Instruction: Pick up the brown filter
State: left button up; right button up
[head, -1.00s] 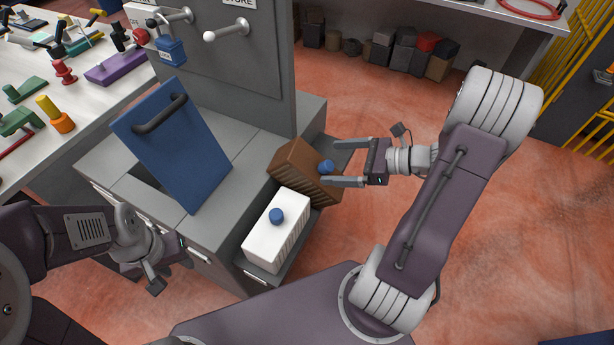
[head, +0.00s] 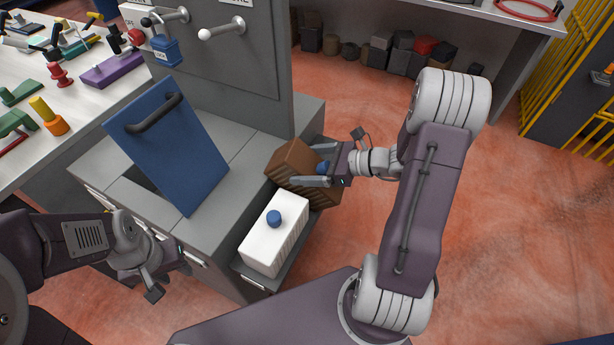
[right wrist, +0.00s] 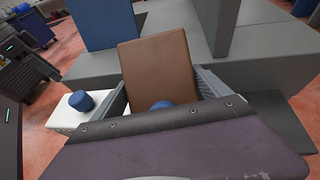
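The brown filter (head: 291,166) is a ribbed block with a blue knob, tilted on a low grey shelf at the right side of the grey cabinet. My right gripper (head: 310,164) is open, its fingers reaching to either side of the blue knob. In the right wrist view the brown filter (right wrist: 157,70) lies between the two grey fingers (right wrist: 165,88); contact cannot be told. My left gripper (head: 166,275) is empty at the lower left, by the cabinet front; its finger opening is hard to make out.
A white filter (head: 274,236) with a blue knob stands just in front of the brown one on the shelf. A blue panel with a handle (head: 170,145) leans on the cabinet top. A workbench (head: 88,105) with tools is at the left. The red floor at right is clear.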

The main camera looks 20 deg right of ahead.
jog(key=c, duration=1.5)
notch_tip(320, 180, up, 9)
jog(key=p, duration=0.3)
jog(key=shift+r, duration=0.2)
jog(key=shift+w+r, duration=0.1)
jog(key=shift+r, duration=0.25)
